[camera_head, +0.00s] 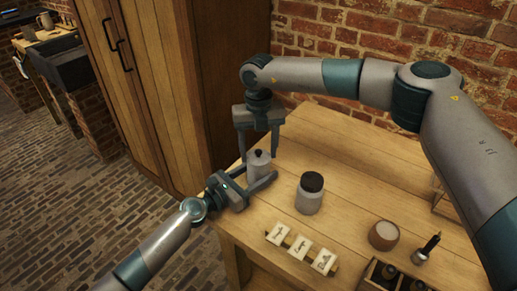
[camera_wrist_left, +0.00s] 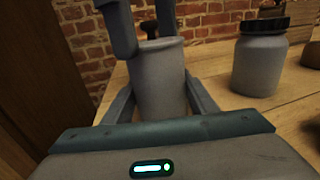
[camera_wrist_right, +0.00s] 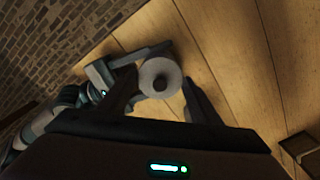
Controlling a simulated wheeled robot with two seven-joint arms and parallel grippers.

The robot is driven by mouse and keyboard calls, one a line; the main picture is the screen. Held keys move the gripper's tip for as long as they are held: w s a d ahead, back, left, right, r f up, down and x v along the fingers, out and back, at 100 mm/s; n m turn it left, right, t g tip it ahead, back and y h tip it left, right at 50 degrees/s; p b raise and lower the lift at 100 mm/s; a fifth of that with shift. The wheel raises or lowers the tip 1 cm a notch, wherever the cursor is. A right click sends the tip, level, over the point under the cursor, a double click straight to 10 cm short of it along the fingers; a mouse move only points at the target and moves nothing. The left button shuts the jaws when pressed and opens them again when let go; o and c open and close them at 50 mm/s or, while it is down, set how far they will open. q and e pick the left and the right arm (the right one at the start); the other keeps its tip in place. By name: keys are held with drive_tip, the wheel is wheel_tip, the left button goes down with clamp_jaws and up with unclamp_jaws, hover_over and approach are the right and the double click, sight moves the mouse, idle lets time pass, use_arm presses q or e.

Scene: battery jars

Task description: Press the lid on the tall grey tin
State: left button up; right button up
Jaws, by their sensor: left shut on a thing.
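The tall grey tin (camera_head: 258,170) stands at the table's left edge; it also shows in the left wrist view (camera_wrist_left: 161,90). A round grey lid (camera_wrist_right: 159,76) with a dark knob (camera_wrist_left: 150,29) is on top of it. I cannot tell whether the lid is fully seated. My left gripper (camera_head: 260,178) is shut on the tin's body, one finger on each side. My right gripper (camera_head: 258,147) points down from above, its fingers apart on either side of the lid. In the right wrist view, a gap shows between the lid and the right finger.
A grey jar with a black lid (camera_head: 310,193) stands to the right. Label cards (camera_head: 300,249) lie in front of it. A brown pot (camera_head: 384,235), a dark-handled tool (camera_head: 427,249) and a dark crate (camera_head: 372,285) are farther right. A wooden cabinet (camera_head: 165,80) stands behind the left edge.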

drive_tip(key=o, duration=0.3)
drive_tip(key=shift+o, duration=0.2)
drive_tip(key=shift+r, duration=0.1)
wheel_tip(320, 180, up, 12)
idle(0.5)
use_arm(q)
drive_tip(key=o, duration=1.6)
